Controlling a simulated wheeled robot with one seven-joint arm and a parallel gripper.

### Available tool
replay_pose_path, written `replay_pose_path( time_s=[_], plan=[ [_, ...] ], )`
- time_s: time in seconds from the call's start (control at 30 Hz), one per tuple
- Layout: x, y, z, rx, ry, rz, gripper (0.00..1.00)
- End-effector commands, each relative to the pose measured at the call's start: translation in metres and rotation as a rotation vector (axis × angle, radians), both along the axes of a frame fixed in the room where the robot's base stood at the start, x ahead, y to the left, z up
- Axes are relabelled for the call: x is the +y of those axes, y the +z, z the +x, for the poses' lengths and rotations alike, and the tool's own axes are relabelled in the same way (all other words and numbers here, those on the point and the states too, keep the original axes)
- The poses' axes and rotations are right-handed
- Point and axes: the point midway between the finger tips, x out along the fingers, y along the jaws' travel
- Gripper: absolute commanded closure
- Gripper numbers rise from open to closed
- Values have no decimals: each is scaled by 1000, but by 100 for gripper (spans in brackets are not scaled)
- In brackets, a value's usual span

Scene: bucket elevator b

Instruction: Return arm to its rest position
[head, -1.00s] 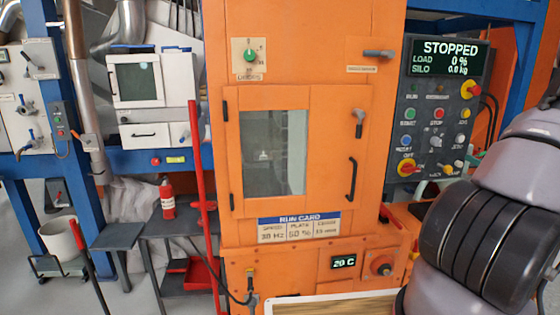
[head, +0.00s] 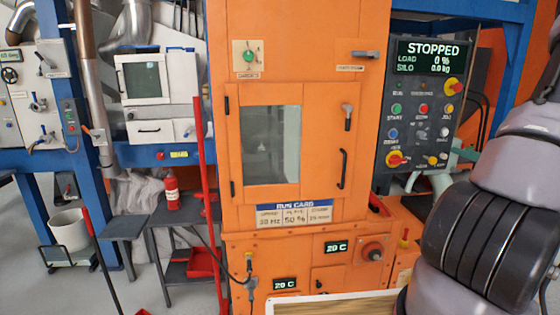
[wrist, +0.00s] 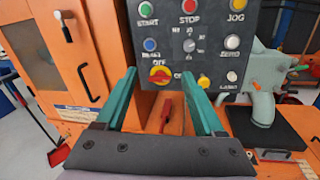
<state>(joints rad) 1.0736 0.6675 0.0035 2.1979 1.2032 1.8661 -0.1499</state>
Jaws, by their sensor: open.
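My gripper (wrist: 163,100) shows in the wrist view with its two green fingers spread apart and nothing between them. It points toward the lower part of the dark control panel (wrist: 190,20). A red and yellow rotary switch (wrist: 160,75) lies beyond the gap between the fingers. In the head view the same control panel (head: 428,105) stands at the right, with its screen reading STOPPED, load 0 % and silo 0.0 kg. My arm (head: 480,240) fills the right edge of the head view, and my gripper is out of that frame.
The orange elevator cabinet (head: 300,80) fills the middle, its windowed door (head: 222,150) shut. A grey pipe with a valve (wrist: 263,95) is right of my gripper. A fire extinguisher (head: 171,190) stands on a grey stand at left.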

Motion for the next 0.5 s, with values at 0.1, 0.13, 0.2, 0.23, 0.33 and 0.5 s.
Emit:
replay_pose_path(
  time_s=[0.1,0.13,0.2,0.23,0.33,0.5],
  plan=[
    [28,14,8,10,82,-59,30],
    [36,18,9,14,105,-75,30],
    [58,27,13,23,170,-123,30],
    [68,31,14,27,199,-145,30],
    [107,47,16,41,314,-239,30],
    [197,76,5,60,579,-487,30]
  ],
)
